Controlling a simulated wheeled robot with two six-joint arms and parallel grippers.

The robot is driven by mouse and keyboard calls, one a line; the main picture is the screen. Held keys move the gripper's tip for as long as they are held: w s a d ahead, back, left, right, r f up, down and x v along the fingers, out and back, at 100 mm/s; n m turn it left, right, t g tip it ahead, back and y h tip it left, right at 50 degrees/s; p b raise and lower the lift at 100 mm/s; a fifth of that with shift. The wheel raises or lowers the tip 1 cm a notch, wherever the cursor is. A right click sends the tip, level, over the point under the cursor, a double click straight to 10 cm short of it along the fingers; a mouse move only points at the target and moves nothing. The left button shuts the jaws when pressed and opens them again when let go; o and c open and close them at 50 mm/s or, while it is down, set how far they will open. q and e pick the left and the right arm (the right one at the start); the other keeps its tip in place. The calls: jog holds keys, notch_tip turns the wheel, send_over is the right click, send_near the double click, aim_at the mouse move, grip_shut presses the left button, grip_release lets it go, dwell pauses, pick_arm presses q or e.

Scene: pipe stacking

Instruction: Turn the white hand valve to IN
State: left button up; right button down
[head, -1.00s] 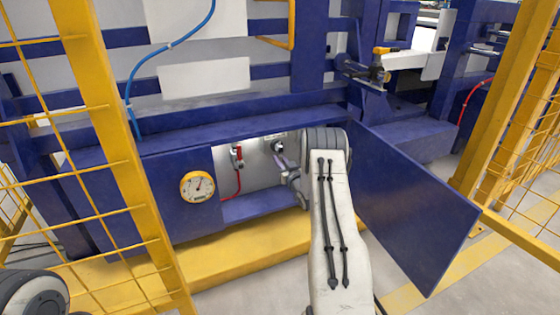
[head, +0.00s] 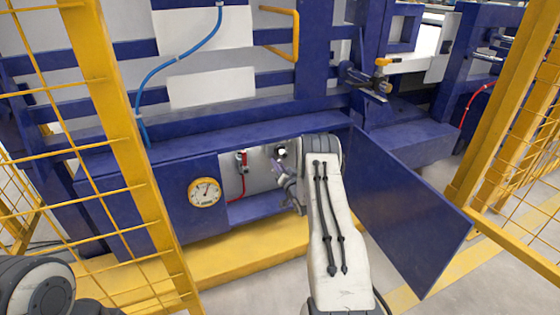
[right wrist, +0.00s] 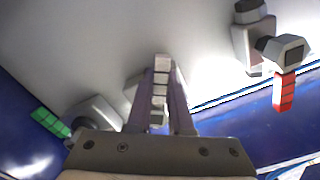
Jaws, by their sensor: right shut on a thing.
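The white hand valve's segmented handle (right wrist: 162,64) stands between the two fingers of my right gripper (right wrist: 161,88) in the right wrist view. The gripper is shut on this handle. In the head view my right gripper (head: 276,163) reaches into the open blue cabinet, just below a round dark-and-white fitting (head: 281,151). The gripper and arm hide most of the valve there. I cannot read any IN marking. My left gripper is not in view; only part of my left arm shows at the lower left.
A red-handled valve (head: 242,160) is left of the gripper, also in the right wrist view (right wrist: 284,92). A green handle (right wrist: 48,122) is on the other side. A gauge (head: 204,192) is on the cabinet front. The open door (head: 405,205) stands right of my arm; yellow fencing (head: 110,90) is left.

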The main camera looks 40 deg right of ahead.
jog(key=shift+a+r+m+p, duration=0.1)
jog(key=shift+a+m+p, duration=0.15)
jog(key=shift+m+p, duration=0.5)
jog(key=shift+m, duration=0.25)
jog(key=c, duration=0.8)
grip_release()
jog(key=shift+r, duration=0.1)
jog(key=p+v, duration=0.4)
jog(key=v, duration=0.6)
jog(key=shift+s+a+p, duration=0.15)
jog(key=shift+s+p, duration=0.1)
jog(key=shift+p, duration=0.15)
